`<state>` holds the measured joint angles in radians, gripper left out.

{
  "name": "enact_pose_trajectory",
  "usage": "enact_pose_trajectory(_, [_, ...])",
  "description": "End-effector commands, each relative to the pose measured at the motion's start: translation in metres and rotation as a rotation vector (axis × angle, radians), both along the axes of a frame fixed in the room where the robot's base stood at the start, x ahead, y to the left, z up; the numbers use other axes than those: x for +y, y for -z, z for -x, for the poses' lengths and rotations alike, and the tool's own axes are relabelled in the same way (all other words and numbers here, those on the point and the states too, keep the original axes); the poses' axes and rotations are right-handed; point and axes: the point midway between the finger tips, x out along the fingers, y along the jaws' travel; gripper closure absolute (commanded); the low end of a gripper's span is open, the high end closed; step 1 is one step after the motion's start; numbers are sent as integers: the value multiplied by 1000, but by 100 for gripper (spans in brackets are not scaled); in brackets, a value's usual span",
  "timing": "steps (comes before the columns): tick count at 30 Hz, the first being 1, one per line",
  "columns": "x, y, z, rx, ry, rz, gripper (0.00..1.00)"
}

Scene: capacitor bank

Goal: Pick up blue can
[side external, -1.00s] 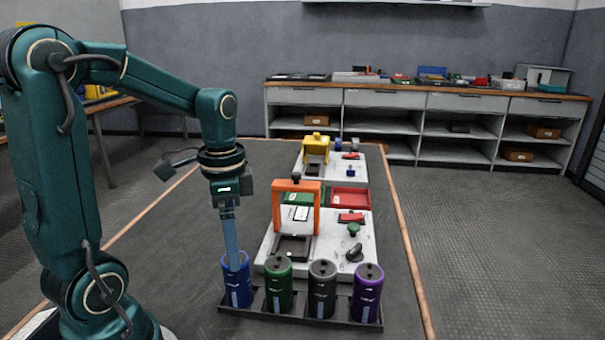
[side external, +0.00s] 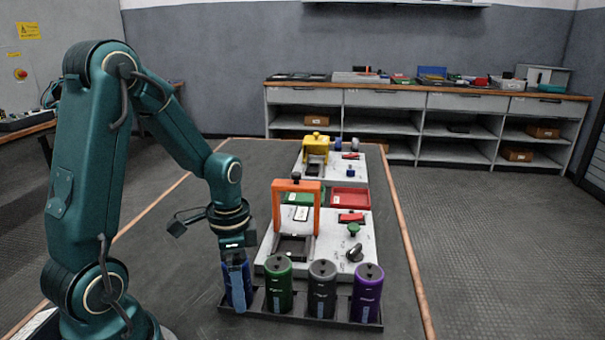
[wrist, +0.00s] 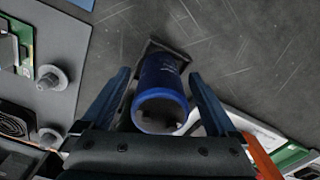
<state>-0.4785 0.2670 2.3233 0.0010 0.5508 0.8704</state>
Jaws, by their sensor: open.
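The blue can (side external: 246,287) stands upright at the left end of a dark tray (side external: 300,318). My gripper (side external: 238,290) is lowered over it, with a finger in front of the can in the side external view. In the wrist view the can (wrist: 161,92) sits between the two open fingers of my gripper (wrist: 158,82). Gaps show between the fingers and the can there, so the jaws are not closed on it. My gripper hides part of the can in the side external view.
A green can (side external: 279,288), a grey can (side external: 322,292) and a purple can (side external: 367,294) stand to the right in the same tray. Behind them is a pale board with an orange frame (side external: 297,186). The table left of the tray is clear.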

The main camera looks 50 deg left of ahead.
Motion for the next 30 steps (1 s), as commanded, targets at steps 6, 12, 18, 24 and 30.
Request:
enact_pose_trajectory(6, [0,0,0,0,0,0,37])
enact_pose_trajectory(12, [0,0,0,0,0,0,100])
enact_pose_trajectory(18, [0,-1,0,-1,0,-1,100])
enact_pose_trajectory(24, [0,-6,-1,-1,0,-1,100])
enact_pose_trajectory(30, [0,-24,-1,-7,0,-3,100])
